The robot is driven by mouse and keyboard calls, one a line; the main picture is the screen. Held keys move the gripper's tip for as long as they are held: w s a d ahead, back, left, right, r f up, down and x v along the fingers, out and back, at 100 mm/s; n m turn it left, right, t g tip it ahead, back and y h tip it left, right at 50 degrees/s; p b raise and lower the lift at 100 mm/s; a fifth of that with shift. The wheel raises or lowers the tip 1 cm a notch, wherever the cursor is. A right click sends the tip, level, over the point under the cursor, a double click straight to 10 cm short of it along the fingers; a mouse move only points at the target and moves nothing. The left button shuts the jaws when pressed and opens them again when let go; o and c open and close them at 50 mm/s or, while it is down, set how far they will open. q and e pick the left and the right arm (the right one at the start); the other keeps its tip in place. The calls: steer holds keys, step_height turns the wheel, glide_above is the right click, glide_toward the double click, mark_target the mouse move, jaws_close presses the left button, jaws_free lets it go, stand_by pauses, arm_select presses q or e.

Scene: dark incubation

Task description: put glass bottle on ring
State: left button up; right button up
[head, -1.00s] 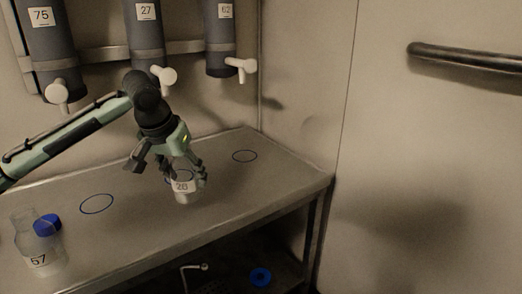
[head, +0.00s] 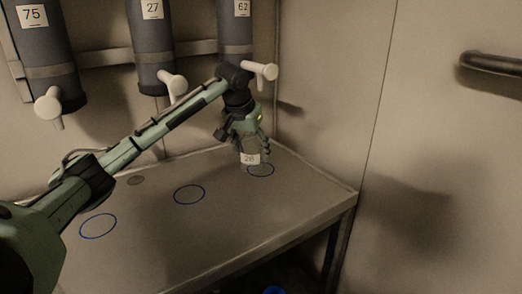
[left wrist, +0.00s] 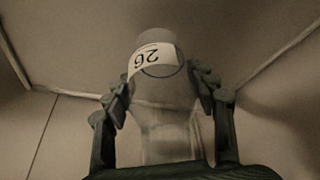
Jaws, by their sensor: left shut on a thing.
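A clear glass bottle (head: 250,159) with a white label reading 26 is held upright by my left gripper (head: 249,146) at the far right end of the bench. The bottle overlaps the left part of the right blue ring (head: 265,176) in the head view; I cannot tell whether its base touches the bench. In the left wrist view the bottle (left wrist: 165,100) sits between the two fingers of the gripper (left wrist: 162,92), and a blue ring outline shows around the label area. The right gripper is not in view.
The grey bench (head: 150,250) has two more blue rings, a middle one (head: 189,205) and a left one (head: 98,238), both empty. Dark cylinders numbered 75 (head: 42,50), 27 (head: 152,50) and 62 (head: 236,30) with white taps hang above. A wall stands close on the right.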

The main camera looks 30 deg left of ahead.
arm_select(q)
steer(key=w, duration=0.4)
steer(key=w+a, duration=0.1)
steer(key=shift+w, duration=0.4)
steer(key=shift+f+p, duration=0.35)
steer(key=shift+f, duration=1.35)
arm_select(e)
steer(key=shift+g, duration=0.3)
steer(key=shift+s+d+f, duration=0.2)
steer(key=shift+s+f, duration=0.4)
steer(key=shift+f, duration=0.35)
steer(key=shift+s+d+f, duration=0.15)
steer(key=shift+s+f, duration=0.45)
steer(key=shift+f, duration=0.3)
arm_select(q)
steer(key=shift+f, duration=0.15)
steer(key=o, duration=1.3)
